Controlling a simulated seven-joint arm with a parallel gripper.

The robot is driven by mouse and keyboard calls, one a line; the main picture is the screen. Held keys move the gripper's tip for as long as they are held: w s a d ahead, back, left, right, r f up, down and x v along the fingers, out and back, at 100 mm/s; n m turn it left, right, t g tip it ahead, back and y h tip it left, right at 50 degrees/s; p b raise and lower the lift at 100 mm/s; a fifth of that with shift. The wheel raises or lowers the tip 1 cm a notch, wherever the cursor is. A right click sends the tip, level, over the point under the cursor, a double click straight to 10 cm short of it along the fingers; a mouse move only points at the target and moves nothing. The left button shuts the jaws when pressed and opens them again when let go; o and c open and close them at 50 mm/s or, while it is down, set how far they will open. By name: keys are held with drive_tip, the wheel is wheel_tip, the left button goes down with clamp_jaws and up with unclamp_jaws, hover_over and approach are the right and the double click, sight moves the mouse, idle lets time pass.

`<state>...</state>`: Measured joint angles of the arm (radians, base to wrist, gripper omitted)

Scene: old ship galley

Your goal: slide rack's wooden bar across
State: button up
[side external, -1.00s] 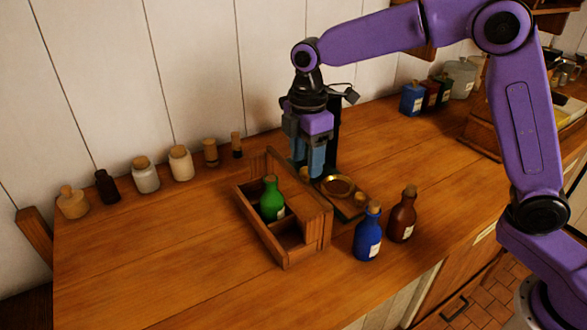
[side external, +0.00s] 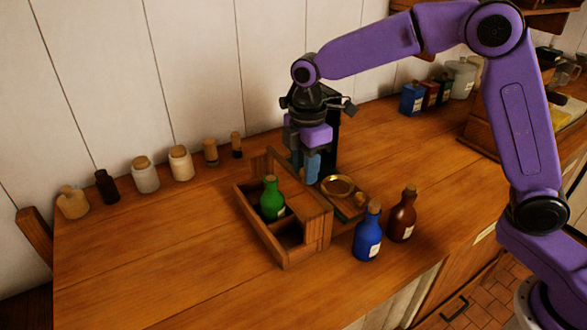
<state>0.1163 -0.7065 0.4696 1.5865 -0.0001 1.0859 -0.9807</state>
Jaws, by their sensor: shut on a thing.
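The wooden rack (side external: 262,238) stands on the counter, an open box with compartments. A green corked bottle (side external: 271,200) stands upright in its far compartment; the near compartment looks empty. The wooden bar (side external: 314,206) appears to lie along the rack's right side, though its ends are hard to make out. My gripper (side external: 312,182) points down at the rack's far right side, its blue fingers shut on what looks like the bar. The fingertips and the exact contact are partly hidden.
Corked blue (side external: 368,235) and brown (side external: 402,216) bottles stand right of the rack. Several jars line the wall, such as a white one (side external: 181,163). The counter left of the rack (side external: 150,240) is clear.

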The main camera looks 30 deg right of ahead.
drive_tip(key=shift+a, duration=2.05)
drive_tip(key=o, duration=1)
drive_tip(key=shift+r, duration=0.15)
drive_tip(key=shift+d+r, duration=0.1)
drive_tip(key=shift+r, duration=3.25)
drive_tip(key=s+d+f+m, duration=0.1)
drive_tip(key=s+d+f, duration=0.1)
drive_tip(key=s+d, duration=0.4)
drive_tip(key=s+d+f+m, duration=0.2)
drive_tip(key=s+d, duration=0.5)
drive_tip(key=s, duration=0.7)
drive_tip(key=s+d+f+m, duration=0.2)
drive_tip(key=s+d, duration=0.4)
drive_tip(key=s, duration=0.4)
drive_tip(key=shift+s+d+f, duration=0.3)
drive_tip(key=shift+s+f, duration=0.05)
